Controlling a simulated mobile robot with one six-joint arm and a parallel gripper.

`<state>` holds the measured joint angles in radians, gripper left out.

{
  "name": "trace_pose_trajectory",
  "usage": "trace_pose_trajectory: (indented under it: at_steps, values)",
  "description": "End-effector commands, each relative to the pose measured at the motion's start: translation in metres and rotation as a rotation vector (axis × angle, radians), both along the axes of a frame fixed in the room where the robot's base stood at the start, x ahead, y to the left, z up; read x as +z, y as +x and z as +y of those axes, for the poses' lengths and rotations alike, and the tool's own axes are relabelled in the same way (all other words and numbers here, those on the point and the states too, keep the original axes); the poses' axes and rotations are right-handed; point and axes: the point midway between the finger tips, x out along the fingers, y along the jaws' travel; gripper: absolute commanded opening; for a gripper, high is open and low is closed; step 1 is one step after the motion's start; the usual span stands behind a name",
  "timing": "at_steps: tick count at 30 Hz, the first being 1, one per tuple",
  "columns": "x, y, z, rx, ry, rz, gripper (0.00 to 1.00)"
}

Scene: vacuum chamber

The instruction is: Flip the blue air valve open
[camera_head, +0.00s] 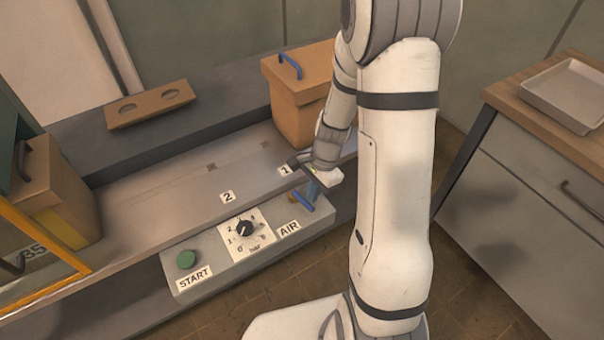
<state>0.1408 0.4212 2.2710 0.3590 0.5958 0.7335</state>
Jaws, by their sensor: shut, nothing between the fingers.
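The blue air valve (303,202) is a small blue lever at the right end of the grey control panel (205,248), above the AIR label (289,228). My gripper (313,188) is at the valve, just above and behind the lever. Its fingers are shut with nothing between them. The fingers and the wrist hide part of the valve, and I cannot tell whether they touch the lever.
The panel also carries a green START button (186,259) and a black dial (244,228). A brown box with a blue handle (300,90) stands behind my arm. A wooden-topped cabinet (535,150) with a metal tray (568,95) is at the right.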

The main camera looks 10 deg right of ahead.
Motion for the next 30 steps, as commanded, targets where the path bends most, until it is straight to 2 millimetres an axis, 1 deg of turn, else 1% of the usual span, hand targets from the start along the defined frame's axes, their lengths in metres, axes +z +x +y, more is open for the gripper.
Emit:
trace_pose_trajectory:
  at_steps: [9, 24, 27, 30]
  values:
    - [0.000, 0.000, 0.003, 0.002, 0.000, 0.000, 0.00]
    - [0.000, 0.000, 0.002, -0.001, 0.000, 0.000, 0.00]
    - [0.004, 0.000, 0.002, -0.001, 0.000, 0.000, 0.00]
    - [0.014, 0.001, 0.000, -0.001, 0.000, 0.000, 0.00]
